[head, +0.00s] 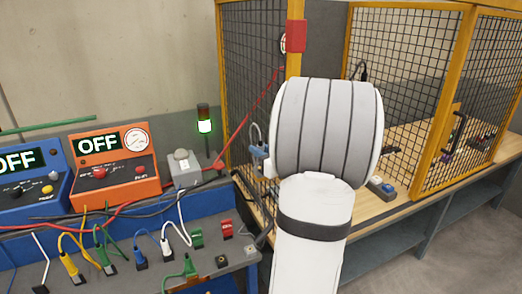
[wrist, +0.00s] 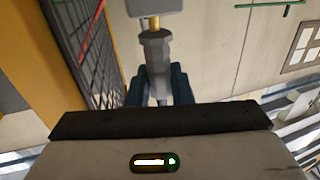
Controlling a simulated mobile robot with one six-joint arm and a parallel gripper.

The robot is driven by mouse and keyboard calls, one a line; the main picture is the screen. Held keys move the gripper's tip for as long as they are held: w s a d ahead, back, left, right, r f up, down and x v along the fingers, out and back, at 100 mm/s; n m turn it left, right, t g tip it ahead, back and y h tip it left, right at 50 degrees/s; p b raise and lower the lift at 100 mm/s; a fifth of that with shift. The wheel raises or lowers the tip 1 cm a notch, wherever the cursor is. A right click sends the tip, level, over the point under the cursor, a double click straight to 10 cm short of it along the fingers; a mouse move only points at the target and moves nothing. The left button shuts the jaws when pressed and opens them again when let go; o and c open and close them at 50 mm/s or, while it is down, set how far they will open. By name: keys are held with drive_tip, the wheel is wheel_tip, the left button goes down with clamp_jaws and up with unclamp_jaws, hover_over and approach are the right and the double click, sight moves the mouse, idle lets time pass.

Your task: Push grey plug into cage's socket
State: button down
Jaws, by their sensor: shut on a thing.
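In the wrist view, my gripper (wrist: 157,78) is shut on a grey plug (wrist: 155,50), with one dark finger on each side. The plug points away from my palm. Beyond its front, a short yellowish piece (wrist: 154,22) leads to a grey block (wrist: 150,8) cut off by the top edge. I cannot tell whether that block is the socket, or whether the plug is seated. In the head view, my white arm hides my gripper and the plug. The cage (head: 250,75) has yellow posts and dark mesh; its mesh also shows in the wrist view (wrist: 90,35).
A red box (head: 296,36) is on the cage post. A small blue-and-grey box (head: 382,187) lies on the wooden table (head: 405,195).

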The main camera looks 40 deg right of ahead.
drive_tip(key=shift+f+b, duration=0.45)
drive_tip(key=shift+f, duration=0.15)
drive_tip(key=c, duration=1.2)
unclamp_jaws()
drive_tip(key=s+b, duration=0.1)
drive_tip(key=s, duration=0.7)
